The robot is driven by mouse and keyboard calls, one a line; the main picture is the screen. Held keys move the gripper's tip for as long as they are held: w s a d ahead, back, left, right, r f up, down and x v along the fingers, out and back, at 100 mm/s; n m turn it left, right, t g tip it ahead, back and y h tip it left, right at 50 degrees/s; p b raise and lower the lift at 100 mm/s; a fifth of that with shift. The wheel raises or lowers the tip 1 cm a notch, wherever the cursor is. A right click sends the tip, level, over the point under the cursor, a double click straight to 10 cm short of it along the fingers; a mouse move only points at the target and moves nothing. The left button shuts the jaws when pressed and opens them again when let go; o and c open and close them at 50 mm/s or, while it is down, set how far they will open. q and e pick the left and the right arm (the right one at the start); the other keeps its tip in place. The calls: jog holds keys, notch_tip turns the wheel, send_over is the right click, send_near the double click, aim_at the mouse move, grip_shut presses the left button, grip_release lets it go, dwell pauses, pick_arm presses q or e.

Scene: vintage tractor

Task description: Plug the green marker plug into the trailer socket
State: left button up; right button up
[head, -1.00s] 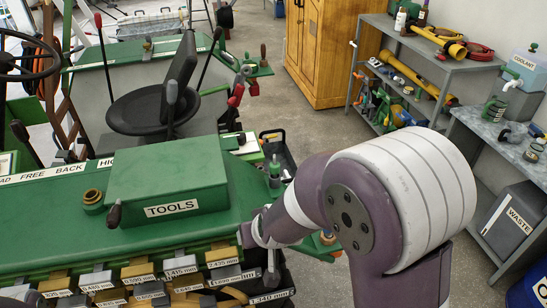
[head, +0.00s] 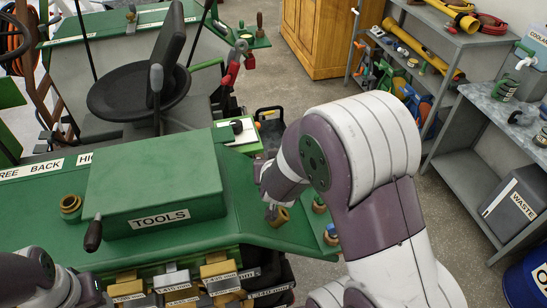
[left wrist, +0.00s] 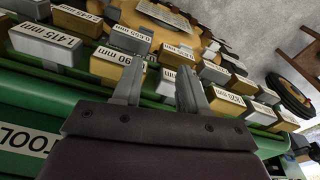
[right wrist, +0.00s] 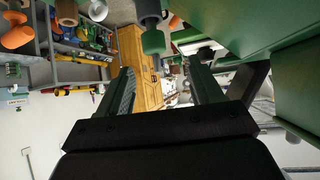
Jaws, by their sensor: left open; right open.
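In the right wrist view, a green cylinder with a dark grey upper part (right wrist: 153,42), which looks like the green marker plug, is just beyond my right gripper's fingertips. My right gripper (right wrist: 160,72) is open, with nothing clamped in it. In the head view, my right gripper (head: 268,205) is over the tractor's right end, and my forearm hides what is behind it. My left gripper (left wrist: 162,80) is open and empty above labelled blocks; in the head view only its arm shows at the lower left. I cannot make out the trailer socket for sure.
A green TOOLS box (head: 155,185) sits on the green tractor deck (head: 225,235). A brass-coloured cylinder (head: 280,217) and small green-topped parts (head: 319,204) are by the right gripper. Labelled blocks (head: 180,279) line the front. A grey WASTE bin (head: 515,208) stands at right.

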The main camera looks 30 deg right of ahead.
jog(key=x, duration=0.3)
jog(key=p+x, duration=0.1)
jog(key=x, duration=0.1)
jog(key=p+x, duration=0.1)
jog(key=x, duration=0.2)
jog(key=shift+d+f, duration=0.25)
jog(key=shift+d, duration=0.2)
jog(key=shift+w+f, duration=0.25)
jog(key=c, duration=1.1)
